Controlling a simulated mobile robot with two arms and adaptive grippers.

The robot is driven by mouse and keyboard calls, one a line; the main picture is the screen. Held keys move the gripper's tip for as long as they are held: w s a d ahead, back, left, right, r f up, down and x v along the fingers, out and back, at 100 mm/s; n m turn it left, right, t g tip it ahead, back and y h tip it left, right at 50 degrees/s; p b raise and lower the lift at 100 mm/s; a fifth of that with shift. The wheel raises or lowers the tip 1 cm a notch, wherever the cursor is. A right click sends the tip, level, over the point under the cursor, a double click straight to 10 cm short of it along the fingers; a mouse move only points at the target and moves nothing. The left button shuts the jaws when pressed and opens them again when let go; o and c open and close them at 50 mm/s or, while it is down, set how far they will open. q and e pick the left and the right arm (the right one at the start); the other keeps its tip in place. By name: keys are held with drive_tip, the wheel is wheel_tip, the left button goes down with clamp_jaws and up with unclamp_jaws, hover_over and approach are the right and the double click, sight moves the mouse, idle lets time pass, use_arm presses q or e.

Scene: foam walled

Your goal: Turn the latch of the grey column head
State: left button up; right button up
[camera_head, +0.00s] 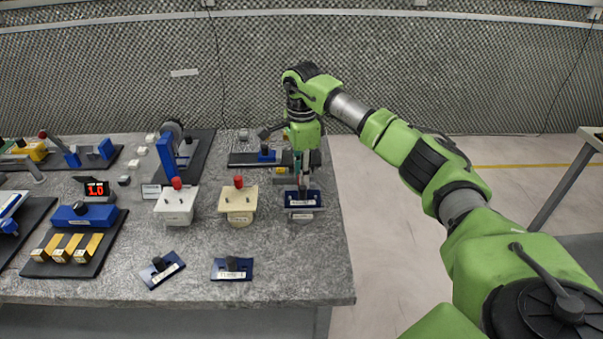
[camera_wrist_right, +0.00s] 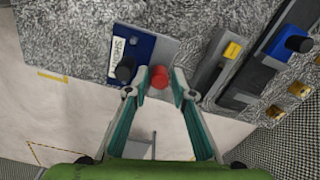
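The grey column head (camera_head: 302,216) stands near the right edge of the table, largely covered by a dark blue labelled plate (camera_head: 303,199) with a black knob. In the right wrist view its grey top (camera_wrist_right: 163,52) shows beside the blue plate (camera_wrist_right: 133,46), and the latch's red knob (camera_wrist_right: 159,77) stands on it. My right gripper (camera_head: 303,186) points down over the head and hides the knob in the head view. In the right wrist view its narrowed fingers (camera_wrist_right: 161,82) are shut on the red knob, one on each side. My left gripper is out of view.
A beige column head (camera_head: 238,204) and a white one (camera_head: 176,206), each with a red knob, stand to the left. Two loose blue plates (camera_head: 232,269) (camera_head: 163,270) lie in front. A black-based fixture (camera_head: 250,159) stands behind. The front right tabletop is clear.

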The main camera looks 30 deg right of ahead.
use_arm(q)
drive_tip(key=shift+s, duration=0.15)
use_arm(e)
clamp_jaws()
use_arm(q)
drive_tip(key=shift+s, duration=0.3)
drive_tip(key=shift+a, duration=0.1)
use_arm(e)
drive_tip(key=shift+r+m, duration=0.1)
drive_tip(key=shift+m, duration=0.3)
drive_tip(key=shift+m+p, duration=0.4)
drive_tip(key=shift+m, duration=0.5)
drive_tip(key=m+p, duration=0.1)
drive_tip(key=m, duration=0.3)
drive_tip(key=shift+m, duration=0.3)
drive_tip(key=m+p, duration=0.1)
drive_tip(key=m, duration=0.4)
drive_tip(key=shift+w, duration=0.1)
use_arm(q)
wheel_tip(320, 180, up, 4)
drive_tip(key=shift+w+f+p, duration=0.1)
drive_tip(key=shift+p, duration=0.4)
use_arm(e)
drive_tip(key=m, duration=0.5)
drive_tip(key=shift+d+m, duration=0.1)
drive_tip(key=shift+m, duration=0.3)
